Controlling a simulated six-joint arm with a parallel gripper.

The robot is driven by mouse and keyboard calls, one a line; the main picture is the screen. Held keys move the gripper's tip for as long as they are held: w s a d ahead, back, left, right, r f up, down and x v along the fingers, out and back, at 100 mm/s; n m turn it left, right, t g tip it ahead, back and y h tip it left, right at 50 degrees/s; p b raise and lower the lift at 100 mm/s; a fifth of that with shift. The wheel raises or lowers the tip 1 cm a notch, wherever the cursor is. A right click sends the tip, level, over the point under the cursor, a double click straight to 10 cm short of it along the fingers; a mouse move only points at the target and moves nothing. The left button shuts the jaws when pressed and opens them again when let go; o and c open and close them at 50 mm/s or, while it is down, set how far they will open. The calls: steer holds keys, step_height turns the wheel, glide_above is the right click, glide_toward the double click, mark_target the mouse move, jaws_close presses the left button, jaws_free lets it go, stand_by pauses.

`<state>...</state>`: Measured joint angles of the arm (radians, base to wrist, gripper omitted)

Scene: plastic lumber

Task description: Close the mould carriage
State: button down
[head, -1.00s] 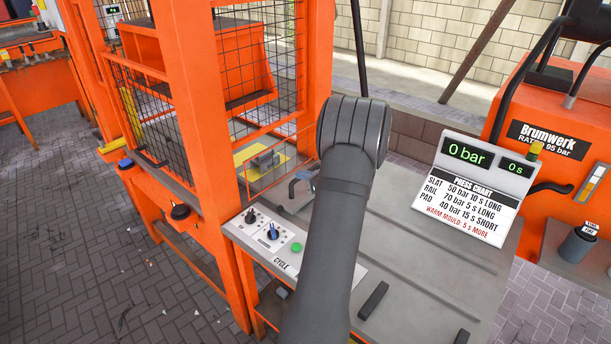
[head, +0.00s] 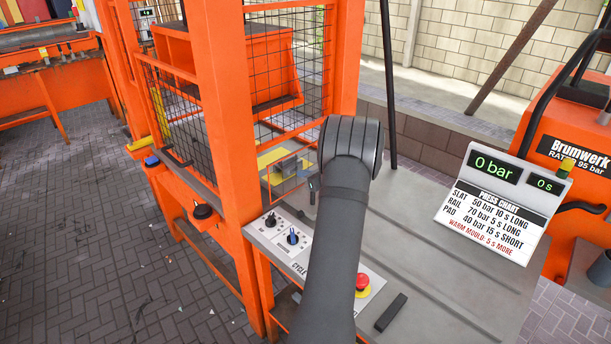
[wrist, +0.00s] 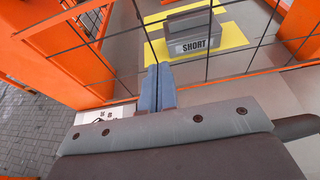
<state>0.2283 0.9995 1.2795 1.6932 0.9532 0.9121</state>
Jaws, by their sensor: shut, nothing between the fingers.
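The mould, a grey block (wrist: 192,38) labelled SHORT, sits on a yellow-marked plate (wrist: 153,50) behind wire mesh in the wrist view. In the head view the block (head: 289,166) and the yellow plate (head: 268,160) show low inside the orange press frame, partly behind bars. My gripper (wrist: 160,84) shows blue-grey fingers shut together and empty, in front of the mesh and short of the block in the picture. Whether the fingers touch the mesh I cannot tell. In the head view my wrist hides most of the gripper.
The control panel (head: 268,236) has knobs and a red button (head: 362,283) beside my arm. A display (head: 492,198) reads 0 bar and 0 s above a press chart. Orange posts (head: 221,110) and mesh (head: 180,125) stand left. The grey bench top (head: 430,262) is largely clear.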

mark_target(298, 169)
steer(key=w+a, duration=0.3)
steer(key=shift+w+a+r, duration=0.15)
steer(key=shift+w+a, duration=0.1)
steer(key=shift+a, duration=0.1)
steer(key=shift+s+d, duration=0.15)
steer(key=shift+d, duration=0.1)
steer(key=f+v, duration=0.1)
steer(key=v, duration=1.2)
steer(key=shift+s+d, duration=0.45)
steer(key=shift+d, duration=0.05)
steer(key=shift+f, duration=0.15)
steer(key=x, duration=0.8)
steer(key=r+x, duration=0.1)
steer(key=x, duration=0.4)
steer(key=shift+a, duration=0.1)
steer(key=shift+w+a, duration=0.45)
steer(key=shift+w, duration=0.05)
